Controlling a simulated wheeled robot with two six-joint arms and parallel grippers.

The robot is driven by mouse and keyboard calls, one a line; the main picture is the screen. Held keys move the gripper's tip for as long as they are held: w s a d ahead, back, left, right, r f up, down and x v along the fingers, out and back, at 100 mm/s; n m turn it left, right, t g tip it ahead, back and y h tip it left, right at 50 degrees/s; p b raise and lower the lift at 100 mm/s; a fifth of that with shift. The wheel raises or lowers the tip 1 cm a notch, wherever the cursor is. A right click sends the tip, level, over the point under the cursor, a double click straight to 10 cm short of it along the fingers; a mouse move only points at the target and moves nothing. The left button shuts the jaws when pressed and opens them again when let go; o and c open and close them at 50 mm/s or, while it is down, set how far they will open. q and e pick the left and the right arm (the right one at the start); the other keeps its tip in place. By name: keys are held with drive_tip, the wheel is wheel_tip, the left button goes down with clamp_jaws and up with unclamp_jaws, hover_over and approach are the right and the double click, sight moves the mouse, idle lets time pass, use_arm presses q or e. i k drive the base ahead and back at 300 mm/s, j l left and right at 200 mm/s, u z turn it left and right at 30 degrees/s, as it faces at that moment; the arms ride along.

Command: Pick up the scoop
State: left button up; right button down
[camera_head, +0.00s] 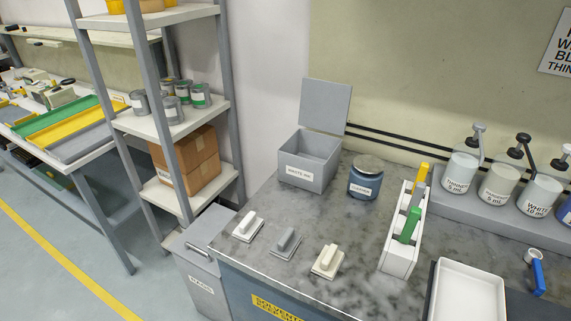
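A blue-handled tool (537,276) lies on the grey stone-look counter at the far right, right of a white tray. It has a round grey cup-like end toward the back and looks like the scoop. Its handle points toward the front. Neither of my grippers shows in this view, so I cannot see where they are relative to it.
The white tray (437,302) sits at the front right. A white holder (397,262) has yellow, grey and green handled tools. A blue jar (365,184) and an open grey box (308,176) stand behind. Labelled pump bottles (499,185) line the back right. Three small handled blocks (286,242) sit front left.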

sight(536, 271)
drive_tip(key=z, duration=1.6)
